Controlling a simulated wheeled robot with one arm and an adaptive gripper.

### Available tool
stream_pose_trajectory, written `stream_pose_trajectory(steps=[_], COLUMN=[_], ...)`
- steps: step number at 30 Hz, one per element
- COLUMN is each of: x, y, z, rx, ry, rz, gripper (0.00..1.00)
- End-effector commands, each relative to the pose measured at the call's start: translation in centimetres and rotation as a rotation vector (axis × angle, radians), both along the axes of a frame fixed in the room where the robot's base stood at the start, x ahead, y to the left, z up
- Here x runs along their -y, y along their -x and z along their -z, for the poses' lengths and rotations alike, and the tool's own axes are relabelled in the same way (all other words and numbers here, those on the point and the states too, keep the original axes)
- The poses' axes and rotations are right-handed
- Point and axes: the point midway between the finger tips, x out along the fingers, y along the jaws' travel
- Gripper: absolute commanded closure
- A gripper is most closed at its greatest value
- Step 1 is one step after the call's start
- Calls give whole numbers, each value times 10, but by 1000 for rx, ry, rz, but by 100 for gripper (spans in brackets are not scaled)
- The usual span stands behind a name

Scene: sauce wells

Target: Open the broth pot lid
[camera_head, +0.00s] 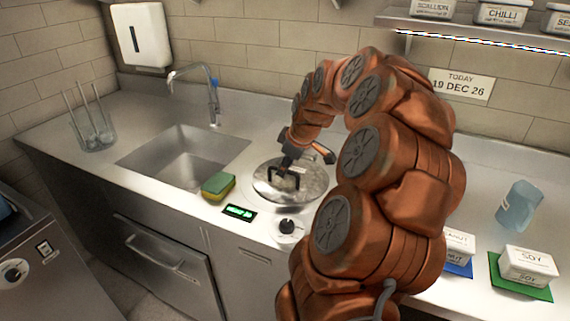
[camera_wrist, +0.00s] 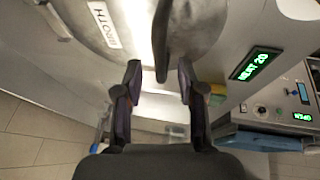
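The broth pot lid (camera_head: 315,184) is a round metal lid set in the counter, seemingly flat in its well. In the wrist view the lid (camera_wrist: 85,45) carries a white BROTH label (camera_wrist: 104,25). Its dark handle (camera_wrist: 162,38) stands up from the lid. My gripper (camera_wrist: 160,78) is open, with one finger on each side of the handle's near end. Gaps show between fingers and handle, and I see no clear contact. In the head view my gripper (camera_head: 288,160) is over the lid, and its fingertips partly blend with the dark handle.
A yellow-green sponge (camera_head: 218,185), a green-lit display (camera_head: 239,212) and a knob (camera_head: 288,227) lie near the lid. The sink (camera_head: 185,155) and its faucet (camera_head: 212,95) are to the left. A SOY tub (camera_head: 528,266) and a tilted blue cup (camera_head: 518,207) are at right.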

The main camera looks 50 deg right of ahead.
Motion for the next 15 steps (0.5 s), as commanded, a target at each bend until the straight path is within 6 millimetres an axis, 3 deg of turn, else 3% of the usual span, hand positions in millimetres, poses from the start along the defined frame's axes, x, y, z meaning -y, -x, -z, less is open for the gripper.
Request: stream_pose_trajectory(steps=[10,15], x=[0,0], y=[-3,-3], z=[8,8], rx=[0,0], ry=[1,1], rz=[0,0], gripper=[61,77])
